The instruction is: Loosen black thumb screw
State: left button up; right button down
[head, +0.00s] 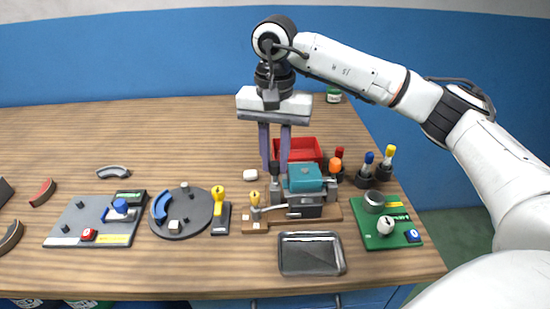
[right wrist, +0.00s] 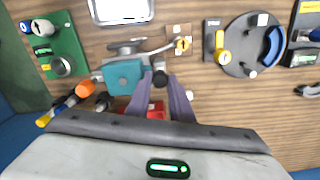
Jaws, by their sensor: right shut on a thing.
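A teal block sits in a grey fixture (head: 305,180) on a wooden base (head: 328,214) at the right of the table. A black thumb screw (head: 275,168) stands at the left of the teal block. It also shows in the right wrist view (right wrist: 160,78). My right gripper (head: 275,169) comes down from above, its two purple fingers on either side of the screw's black head. It is shut on the black thumb screw. In the right wrist view the fingertips (right wrist: 160,80) flank the round head. My left gripper is not in view.
A yellow-knobbed lever (head: 255,199) is left of the fixture. A red bin (head: 300,150) stands behind it, and an empty grey tray (head: 311,254) lies in front. Several coloured-handle tools stand at right, near a green board (head: 374,238). The back left of the table is clear.

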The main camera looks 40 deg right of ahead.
aim_at(275, 164)
jog(key=shift+r, duration=0.1)
dwell(0.4)
jog(key=c, duration=1.6)
grip_release()
jog(key=shift+r, duration=0.1)
notch_tip(275, 164, up, 10)
jog(key=shift+r+p, duration=0.1)
jog(key=shift+p, duration=0.3)
jog(key=shift+s, duration=0.1)
